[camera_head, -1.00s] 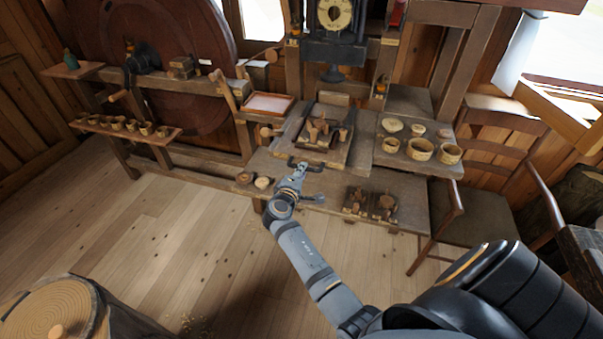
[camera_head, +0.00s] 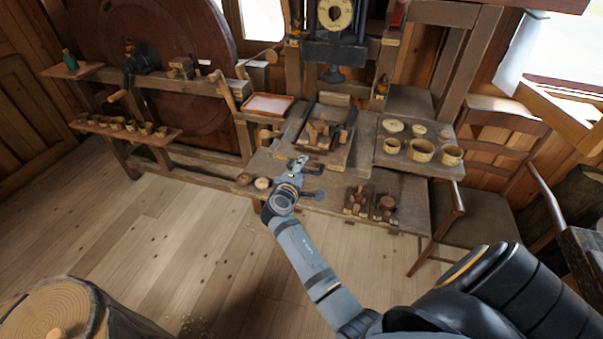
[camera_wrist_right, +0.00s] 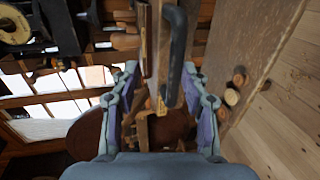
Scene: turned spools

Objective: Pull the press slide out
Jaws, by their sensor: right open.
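The press slide (camera_head: 341,153) is a flat wooden board with turned wooden pieces on it, lying on the bench below the dark press (camera_head: 335,50). A dark bar handle (camera_head: 315,169) shows at its front edge, partly hidden by my right gripper (camera_head: 300,162). In the right wrist view, the dark handle (camera_wrist_right: 177,55) stands between the spread fingers of my right gripper (camera_wrist_right: 163,95), closer to the right finger. The fingers are open, and I cannot tell whether either touches the handle. My left gripper is not in view.
Round cups (camera_head: 421,150) stand on the bench's right side. A small holder with wooden pieces (camera_head: 383,207) sits on the lower front shelf. A white-topped tray (camera_head: 268,105) lies left of the slide. A chair (camera_head: 487,175) stands right.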

